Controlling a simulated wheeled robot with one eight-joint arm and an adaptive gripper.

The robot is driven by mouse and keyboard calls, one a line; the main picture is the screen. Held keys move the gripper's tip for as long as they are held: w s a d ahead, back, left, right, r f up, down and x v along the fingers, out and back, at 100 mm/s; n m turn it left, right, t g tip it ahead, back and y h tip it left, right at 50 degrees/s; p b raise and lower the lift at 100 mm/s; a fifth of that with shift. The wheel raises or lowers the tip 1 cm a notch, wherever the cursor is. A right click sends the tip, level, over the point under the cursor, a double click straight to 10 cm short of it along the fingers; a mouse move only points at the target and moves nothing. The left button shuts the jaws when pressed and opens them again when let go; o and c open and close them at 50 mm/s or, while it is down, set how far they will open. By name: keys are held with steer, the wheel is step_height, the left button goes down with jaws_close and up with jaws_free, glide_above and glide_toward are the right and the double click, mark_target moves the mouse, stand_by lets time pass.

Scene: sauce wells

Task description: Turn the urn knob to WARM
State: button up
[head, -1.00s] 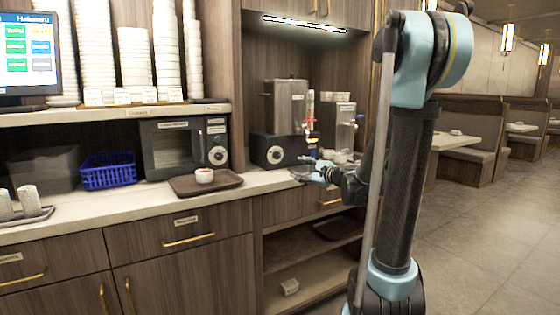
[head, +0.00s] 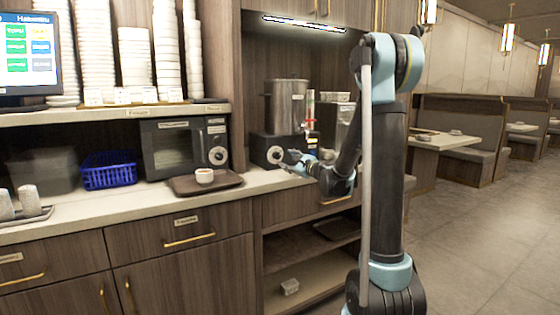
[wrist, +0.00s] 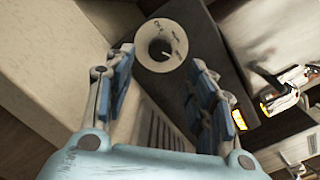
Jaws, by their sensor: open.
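The urn (head: 286,106) is a grey metal cylinder on a dark base (head: 262,141) at the back of the counter, in the alcove. Its knob (head: 274,155) is on a round pale dial on the front of the base. In the wrist view the knob (wrist: 160,49) shows ahead, between and just beyond my fingertips; the dial's marks are too small to read. My gripper (wrist: 158,78) is open and empty, with blue finger pads on either side. In the head view my gripper (head: 287,157) is at the dial's right edge and partly covers the base. I cannot tell whether it touches.
A brown tray (head: 225,181) with a small white cup (head: 205,175) sits left of the urn. A microwave-like box (head: 175,146) with its own dial stands behind it.

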mark_target(278, 156)
steer(key=x, duration=0.7)
steer(key=shift+w+a, duration=0.1)
steer(key=shift+w, duration=0.05)
steer(key=c, duration=1.1)
